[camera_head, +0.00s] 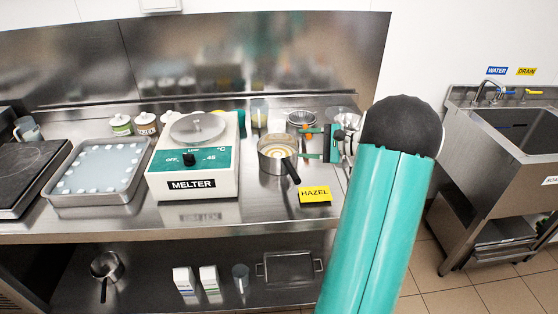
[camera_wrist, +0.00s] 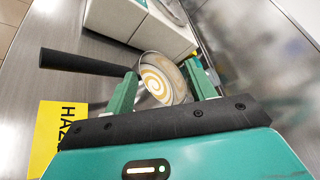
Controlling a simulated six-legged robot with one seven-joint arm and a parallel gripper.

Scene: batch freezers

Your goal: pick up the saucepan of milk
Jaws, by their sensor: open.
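A steel saucepan (camera_head: 278,155) with a pale liquid and a tan swirl stands upright on the steel counter. Its black handle points toward the front and slightly right. In the wrist view the saucepan (camera_wrist: 163,84) shows beyond and between my fingertips, with the handle running left. My gripper (camera_head: 303,144) is open at the saucepan's right side, about level with its upper part. In the wrist view my gripper (camera_wrist: 161,76) has its two green fingers apart, with nothing clamped. I cannot tell whether a finger touches the pan wall.
An empty-looking second saucepan (camera_head: 106,268) is on the lower shelf. A sink (camera_head: 510,150) is at right.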

